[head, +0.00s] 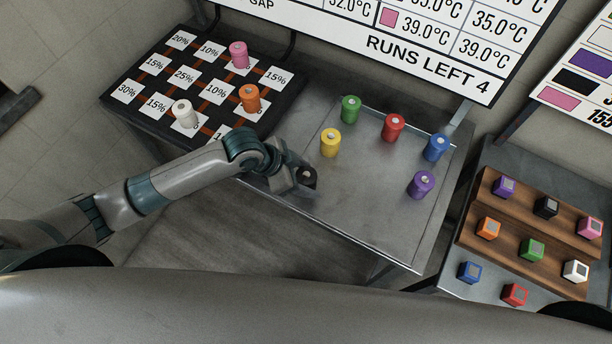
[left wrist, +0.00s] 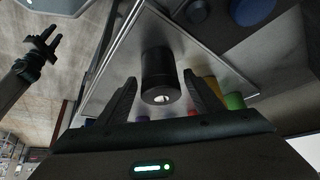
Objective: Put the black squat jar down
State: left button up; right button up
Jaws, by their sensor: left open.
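The black squat jar (head: 308,175) stands on the grey metal table (head: 370,215), near its front left edge. My left gripper (head: 303,180) is around it, partly hiding it in the head view. In the left wrist view the jar (left wrist: 158,75) is between the two fingers of the left gripper (left wrist: 160,98). The fingers are open, with a gap on each side of the jar. My right gripper is not seen in the head view; an arm with a dark gripper shows at the left of the wrist view (left wrist: 38,55).
Yellow (head: 331,143), green (head: 350,109), red (head: 393,127), blue (head: 435,147) and purple (head: 421,184) jars stand on the same table. A checkered board (head: 130,95) with pink, orange and white jars is at left. A wooden rack (head: 505,245) of coloured cubes is at right.

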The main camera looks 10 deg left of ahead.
pick_arm(q)
jog(key=b+v, duration=0.2)
jog(key=v, duration=1)
jog(key=shift+r+b, duration=0.2)
jog(key=shift+b, duration=0.15)
